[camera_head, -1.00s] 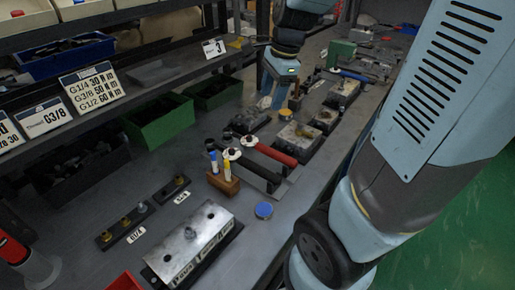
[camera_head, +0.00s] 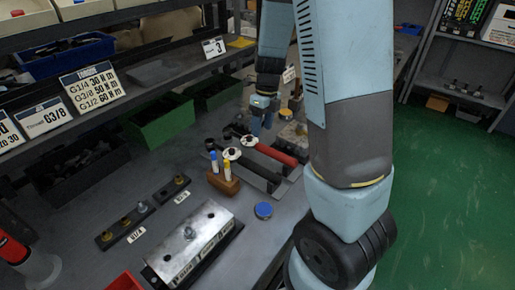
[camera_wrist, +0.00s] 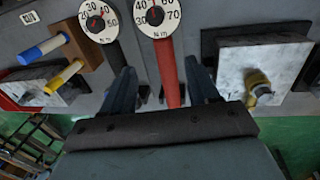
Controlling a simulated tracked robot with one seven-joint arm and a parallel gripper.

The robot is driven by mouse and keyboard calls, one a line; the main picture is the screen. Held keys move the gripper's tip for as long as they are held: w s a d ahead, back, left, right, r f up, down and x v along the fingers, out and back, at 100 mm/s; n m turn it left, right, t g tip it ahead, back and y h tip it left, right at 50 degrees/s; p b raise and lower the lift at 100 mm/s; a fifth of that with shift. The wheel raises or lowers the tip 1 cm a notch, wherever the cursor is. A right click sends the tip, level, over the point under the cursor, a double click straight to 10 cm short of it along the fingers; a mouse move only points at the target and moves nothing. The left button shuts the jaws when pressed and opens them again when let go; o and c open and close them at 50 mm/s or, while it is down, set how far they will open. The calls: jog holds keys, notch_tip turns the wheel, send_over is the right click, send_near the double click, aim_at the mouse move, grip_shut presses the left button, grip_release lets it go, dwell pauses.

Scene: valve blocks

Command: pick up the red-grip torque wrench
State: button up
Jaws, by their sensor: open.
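The red-grip torque wrench (camera_head: 277,152) lies on the grey bench, with a round white dial at its head. In the wrist view its red grip (camera_wrist: 168,72) runs down between my two fingers, below the dial reading in N·m. My gripper (camera_head: 262,128) is open and empty, over the bench by the wrenches. In the wrist view my gripper (camera_wrist: 162,85) has one finger on each side of the red grip, with gaps; its height above the grip is unclear. A black-grip torque wrench (camera_head: 258,171) lies parallel beside it, to the left in the wrist view.
A wooden block (camera_head: 223,183) with blue and yellow pens stands left of the wrenches. A blue round lid (camera_head: 263,210) and a silver valve block (camera_head: 195,245) are nearer. Another metal block (camera_wrist: 257,62) with a brass fitting sits right of the gripper.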

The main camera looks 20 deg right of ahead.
aim_at(261, 148)
jog(key=f, duration=0.3)
jog(key=shift+s+a+f, duration=0.2)
jog(key=shift+a+f, duration=0.05)
jog(key=shift+f, duration=0.15)
jog(key=shift+s+f, duration=0.15)
jog(key=shift+f, duration=2.5)
grip_shut()
